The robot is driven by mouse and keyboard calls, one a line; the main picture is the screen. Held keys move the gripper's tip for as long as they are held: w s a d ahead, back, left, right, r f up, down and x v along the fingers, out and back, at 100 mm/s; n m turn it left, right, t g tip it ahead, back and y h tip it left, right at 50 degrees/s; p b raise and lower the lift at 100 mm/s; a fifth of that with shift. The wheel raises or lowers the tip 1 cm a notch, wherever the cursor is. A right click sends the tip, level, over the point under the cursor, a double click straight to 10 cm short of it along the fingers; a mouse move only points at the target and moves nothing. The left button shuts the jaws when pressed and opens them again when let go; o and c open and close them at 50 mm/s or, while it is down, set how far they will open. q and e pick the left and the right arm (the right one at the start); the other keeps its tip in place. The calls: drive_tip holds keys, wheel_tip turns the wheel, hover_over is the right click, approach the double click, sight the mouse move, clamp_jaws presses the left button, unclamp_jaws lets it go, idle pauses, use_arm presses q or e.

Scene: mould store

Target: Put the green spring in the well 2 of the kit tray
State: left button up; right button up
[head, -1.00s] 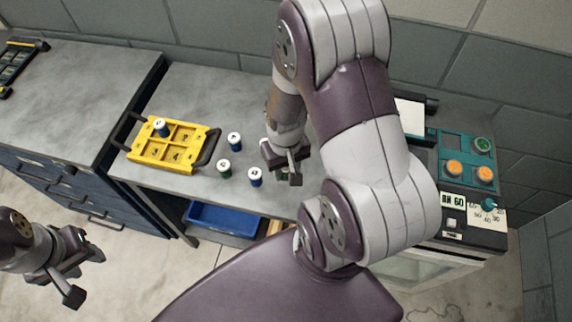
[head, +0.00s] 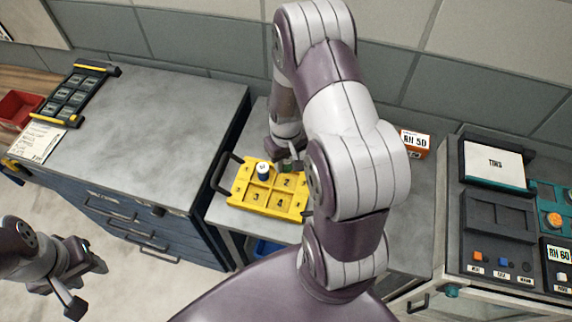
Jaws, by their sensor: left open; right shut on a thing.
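The yellow kit tray (head: 241,195) lies on the grey bench with its four numbered wells facing up. A blue spring with a white top (head: 263,172) stands in well 1. Well 2 (head: 287,183) shows its number and looks empty. My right gripper (head: 289,165) is at the back edge of the tray, just behind well 2, and is shut on the green spring (head: 288,168). The spring is mostly hidden by the fingers, and I cannot tell its exact height. My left gripper (head: 78,283) is open and empty at the lower left, away from the bench.
A grey-topped cabinet (head: 150,115) stands left of the bench, with a black and yellow rack (head: 75,92) on it. An orange box (head: 415,143) is behind my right arm, which hides much of the bench. A control panel (head: 505,235) stands at the right.

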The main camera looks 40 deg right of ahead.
drive_tip(key=shift+w+f, duration=0.15)
drive_tip(key=f+b, duration=0.4)
drive_tip(key=shift+s+d, duration=0.1)
drive_tip(key=shift+s, duration=0.1)
drive_tip(key=shift+w+f, duration=0.1)
drive_tip(key=shift+f, duration=0.35)
drive_tip(key=shift+f, duration=0.15)
idle(0.5)
drive_tip(key=shift+f+b, duration=0.3)
drive_tip(key=shift+f, duration=0.15)
idle(0.5)
drive_tip(key=o, duration=1.2)
drive_tip(key=shift+c, duration=0.2)
